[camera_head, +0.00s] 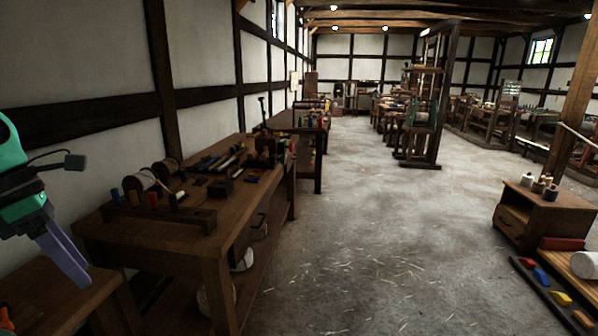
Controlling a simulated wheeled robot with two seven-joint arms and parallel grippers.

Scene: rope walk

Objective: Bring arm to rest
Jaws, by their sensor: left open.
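My left gripper (66,262) is at the far left of the head view, with teal and dark parts and pale purple fingers pointing down and to the right. It is open, and I see nothing between its fingers. It hangs above a low wooden table (62,300) at the lower left corner, apart from the workbench (120,238) to its right. Part of the arm is cut off by the left edge. My right gripper is not in view.
The workbench along the left wall carries spools (140,181) and several tools. Grey floor (370,240) is clear in the middle. A small wooden cabinet (545,218) stands at the right, with a rack of coloured pieces (541,277) in front. A tall wooden frame (440,100) stands farther back.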

